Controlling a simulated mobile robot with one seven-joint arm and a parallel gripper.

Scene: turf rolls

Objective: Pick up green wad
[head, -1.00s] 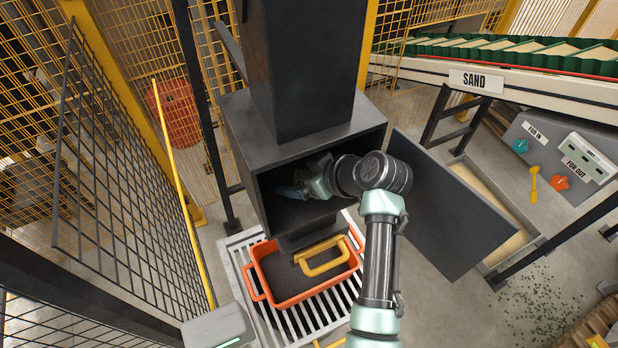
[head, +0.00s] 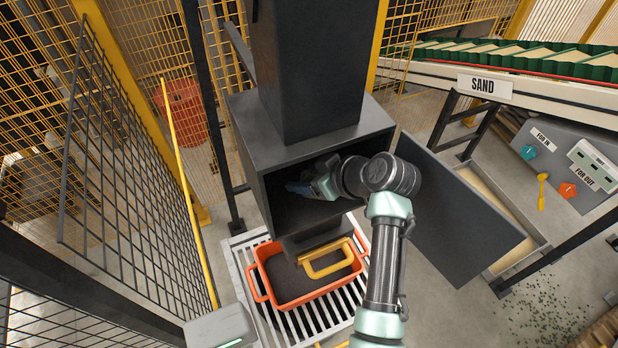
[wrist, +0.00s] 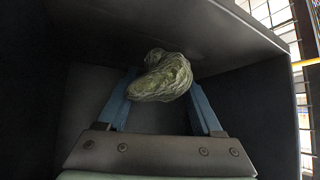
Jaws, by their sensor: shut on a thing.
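The green wad (wrist: 162,76) is a crumpled, pale green lump, seen in the wrist view between the two blue fingers of my gripper (wrist: 160,90). My gripper is shut on the wad and holds it near the fingertips, inside a dark metal box (head: 262,172). In the head view my gripper (head: 298,188) is partly in shadow inside the box opening, and the wad cannot be made out there.
The box door (head: 465,215) stands open to the right. A mesh fence (head: 130,180) stands on the left. A conveyor labelled SAND (head: 484,86) runs at upper right.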

